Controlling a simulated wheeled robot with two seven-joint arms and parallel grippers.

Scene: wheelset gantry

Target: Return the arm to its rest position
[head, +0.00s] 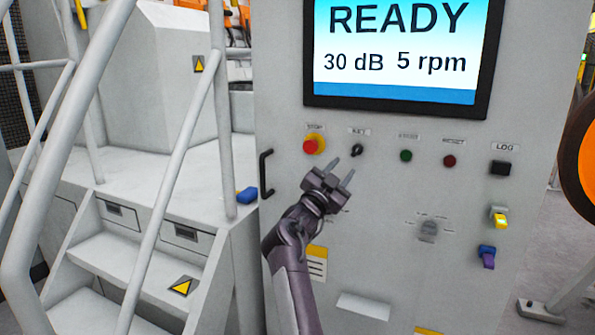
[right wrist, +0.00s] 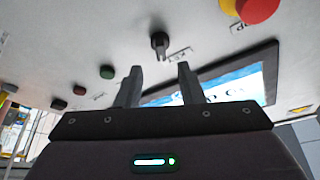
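My right gripper (head: 341,175) is raised in front of the grey control cabinet (head: 285,75), just below the key switch (head: 357,150). Its two fingers are apart with nothing between them. In the right wrist view, the fingers of my right gripper (right wrist: 159,84) stand apart, and the key switch (right wrist: 160,42) shows beyond the gap, not touched as far as I can see. My right arm (head: 290,255) comes up from the bottom middle of the head view. My left gripper is not in view.
The cabinet carries a screen (head: 397,50) reading READY, a red stop button (head: 312,146), a green button (head: 406,156), a dark red button (head: 449,161) and a black handle (head: 266,174). White stairs with railings (head: 165,180) stand at left. Floor shows at right.

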